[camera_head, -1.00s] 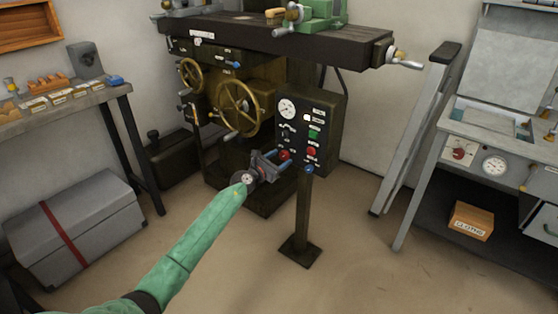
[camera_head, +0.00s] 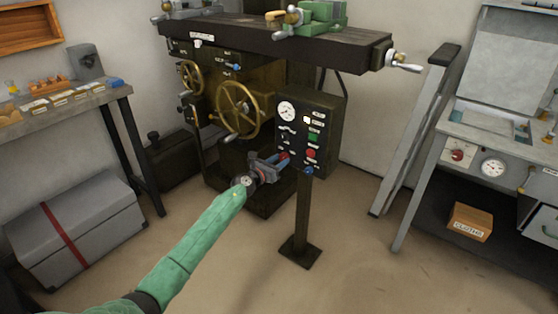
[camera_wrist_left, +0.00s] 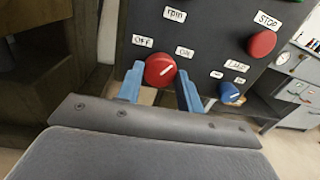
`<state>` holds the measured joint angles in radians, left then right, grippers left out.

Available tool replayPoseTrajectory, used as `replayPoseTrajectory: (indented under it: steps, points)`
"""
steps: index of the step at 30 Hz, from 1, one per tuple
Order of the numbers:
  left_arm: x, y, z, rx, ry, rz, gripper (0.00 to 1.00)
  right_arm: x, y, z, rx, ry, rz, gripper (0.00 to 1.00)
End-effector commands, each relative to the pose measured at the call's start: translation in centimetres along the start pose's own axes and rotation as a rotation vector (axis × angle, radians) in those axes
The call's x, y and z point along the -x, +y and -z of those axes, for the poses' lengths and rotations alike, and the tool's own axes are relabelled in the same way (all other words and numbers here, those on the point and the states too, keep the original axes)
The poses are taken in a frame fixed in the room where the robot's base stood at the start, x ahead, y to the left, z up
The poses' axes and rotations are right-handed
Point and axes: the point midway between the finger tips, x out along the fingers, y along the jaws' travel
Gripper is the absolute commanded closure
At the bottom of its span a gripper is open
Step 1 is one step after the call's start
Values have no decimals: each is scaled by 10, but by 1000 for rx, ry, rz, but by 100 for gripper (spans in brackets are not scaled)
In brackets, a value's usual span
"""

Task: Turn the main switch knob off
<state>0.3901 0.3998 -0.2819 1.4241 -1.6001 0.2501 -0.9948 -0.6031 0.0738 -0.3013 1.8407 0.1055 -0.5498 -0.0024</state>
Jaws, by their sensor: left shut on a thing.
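The main switch knob (camera_wrist_left: 160,71) is red and round with a white line on its face. It sits low on the dark control panel (camera_head: 318,118), between an OFF label (camera_wrist_left: 142,41) on its left and an ON label (camera_wrist_left: 184,52) on its right. The white line slants up to the right, toward ON. In the head view the knob (camera_head: 284,156) is partly covered. My left gripper (camera_head: 279,162) is shut on it, with one blue finger on each side in the left wrist view (camera_wrist_left: 160,76). My right gripper is in no view.
A red STOP knob (camera_wrist_left: 262,43) and a blue knob (camera_wrist_left: 229,93) sit to the right on the same panel. The panel stands on a post (camera_head: 303,210). A machine with a brass handwheel (camera_head: 238,110) is behind. The floor in front is clear.

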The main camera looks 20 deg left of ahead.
Motion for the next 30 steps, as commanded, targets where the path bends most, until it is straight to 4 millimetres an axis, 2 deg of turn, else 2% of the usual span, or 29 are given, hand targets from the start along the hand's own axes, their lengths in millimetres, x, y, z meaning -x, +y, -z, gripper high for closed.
replayPoseTrajectory:
  steps: [22, 24, 30]
  points:
    - [0, 0, 0, 704, -49, -8, 86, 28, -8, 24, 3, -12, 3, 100]
    - [0, 0, 0, 770, -53, -9, 86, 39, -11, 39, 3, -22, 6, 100]
    - [0, 0, 1, 957, -67, -12, 86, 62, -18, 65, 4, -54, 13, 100]
